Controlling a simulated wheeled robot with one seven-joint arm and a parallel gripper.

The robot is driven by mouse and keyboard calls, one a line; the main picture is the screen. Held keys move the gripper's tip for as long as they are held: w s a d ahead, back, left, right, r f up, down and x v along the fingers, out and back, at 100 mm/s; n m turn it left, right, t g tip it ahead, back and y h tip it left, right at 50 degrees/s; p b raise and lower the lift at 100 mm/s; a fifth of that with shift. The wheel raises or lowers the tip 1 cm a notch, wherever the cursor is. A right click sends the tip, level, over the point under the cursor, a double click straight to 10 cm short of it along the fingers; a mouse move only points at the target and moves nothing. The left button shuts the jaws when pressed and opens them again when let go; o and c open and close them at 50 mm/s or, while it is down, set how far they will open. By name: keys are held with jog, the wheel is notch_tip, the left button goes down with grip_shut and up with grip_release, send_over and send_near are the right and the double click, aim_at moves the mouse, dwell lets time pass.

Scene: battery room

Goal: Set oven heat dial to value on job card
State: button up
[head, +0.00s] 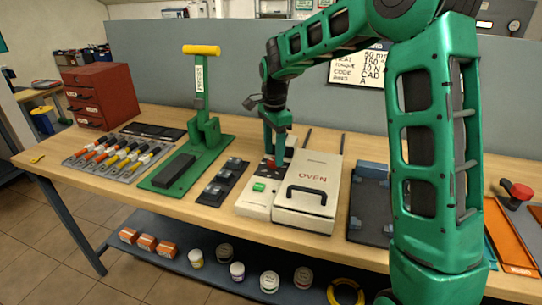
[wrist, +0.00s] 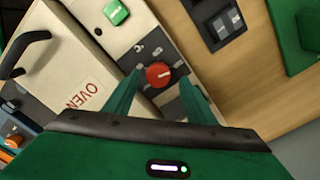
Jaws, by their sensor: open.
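The oven (head: 315,172) is a cream box with a black handle and the word OVEN, standing on the workbench. Its control panel (head: 251,203) is on its left side, with a green button (head: 259,187). The red heat dial (wrist: 159,74) has a pale pointer mark; its scale is too small to read. My gripper (wrist: 158,82) is open, with one finger on each side of the dial; contact cannot be told. In the head view my gripper (head: 274,153) is over the panel's far end. The job card (head: 350,70) is on the partition, partly hidden by my arm; its heat line seems to read 160.
A green lever press (head: 203,130), a dark block with switches (head: 222,186) and a rack of tools (head: 118,155) stand left of the oven. A dark tray (head: 369,205) is right of it. Cans and orange boxes sit on the lower shelf (head: 207,265).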

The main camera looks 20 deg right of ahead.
aim_at(274, 160)
notch_tip(274, 160, up, 9)
jog(key=shift+r, duration=0.15)
jog(key=shift+w, duration=0.1)
dwell(0.4)
jog(key=s+d+n+h, duration=0.1)
jog(key=s+d+n, duration=0.2)
jog(key=s+d, duration=0.6)
jog(key=s+d+n, duration=0.3)
jog(key=s+d, duration=0.3)
jog(key=s, duration=0.7)
jog(key=s+f+n, duration=0.2)
jog(key=s+f, duration=0.1)
jog(key=s, duration=0.6)
jog(key=s+d+f+n+y, duration=0.1)
jog(key=s+f, duration=0.3)
jog(key=s, duration=0.5)
jog(key=shift+f+n, duration=0.25)
jog(key=shift+n, duration=0.25)
